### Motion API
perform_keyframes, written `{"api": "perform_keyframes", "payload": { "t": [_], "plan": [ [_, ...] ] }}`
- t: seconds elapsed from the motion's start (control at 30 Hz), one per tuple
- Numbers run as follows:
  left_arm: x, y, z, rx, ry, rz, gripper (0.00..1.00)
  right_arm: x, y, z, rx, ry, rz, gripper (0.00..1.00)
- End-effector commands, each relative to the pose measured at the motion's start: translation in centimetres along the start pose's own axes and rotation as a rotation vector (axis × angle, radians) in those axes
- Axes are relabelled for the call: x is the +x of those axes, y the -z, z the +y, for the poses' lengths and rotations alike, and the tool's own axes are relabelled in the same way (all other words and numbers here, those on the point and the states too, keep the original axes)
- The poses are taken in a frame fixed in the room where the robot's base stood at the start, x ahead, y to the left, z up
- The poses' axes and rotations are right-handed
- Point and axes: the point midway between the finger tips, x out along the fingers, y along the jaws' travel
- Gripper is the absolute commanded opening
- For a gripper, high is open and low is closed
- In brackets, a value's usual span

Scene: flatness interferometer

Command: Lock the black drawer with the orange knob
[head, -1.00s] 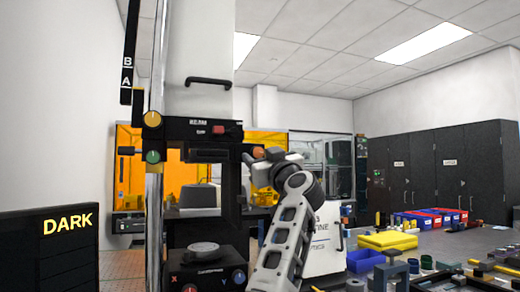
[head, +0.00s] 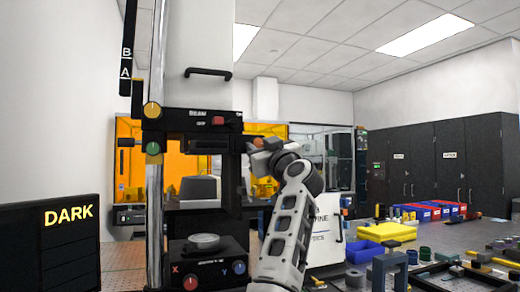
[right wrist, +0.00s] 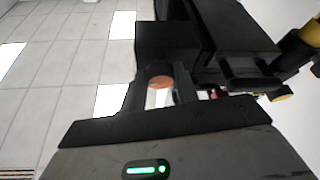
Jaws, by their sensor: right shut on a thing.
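The black drawer (head: 232,172) belongs to the black unit labelled BEAM, on the upright silver post. The orange knob (head: 258,142) is at the unit's right side. My right gripper (head: 256,147) reaches it from the right and is shut on it. In the right wrist view the orange knob (right wrist: 160,81) shows as a round end between the dark fingers, close against the black body (right wrist: 225,35). The fingers partly hide the knob, and its turn angle cannot be told. My left gripper is out of view.
A yellow knob (head: 152,109) and a green knob (head: 153,148) sit on the post side. Below is a black stage (head: 208,270) with a round grey piece (head: 203,242). A DARK sign (head: 68,215) stands left. Bins and tools cover the bench at right.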

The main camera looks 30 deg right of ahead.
Motion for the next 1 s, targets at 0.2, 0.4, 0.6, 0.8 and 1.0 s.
{"api": "perform_keyframes", "payload": {
  "t": [0.2, 0.4, 0.6, 0.8, 1.0],
  "plan": [
    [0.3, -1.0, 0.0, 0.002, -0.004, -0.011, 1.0, -0.1, -0.4, 0.3, -0.134, 0.05, -0.006, 0.07],
    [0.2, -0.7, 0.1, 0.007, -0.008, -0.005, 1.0, 0.0, -0.2, 0.5, -0.298, 0.121, -0.008, 0.07],
    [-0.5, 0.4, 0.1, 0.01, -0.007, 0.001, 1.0, 0.1, 0.1, 0.6, -0.472, 0.196, -0.009, 0.07],
    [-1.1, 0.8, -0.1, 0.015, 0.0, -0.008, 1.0, 0.2, 0.3, 0.7, -0.647, 0.271, -0.008, 0.07],
    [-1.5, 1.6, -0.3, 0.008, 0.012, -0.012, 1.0, 0.2, 0.4, 0.8, -0.822, 0.345, -0.007, 0.07]
  ]
}}
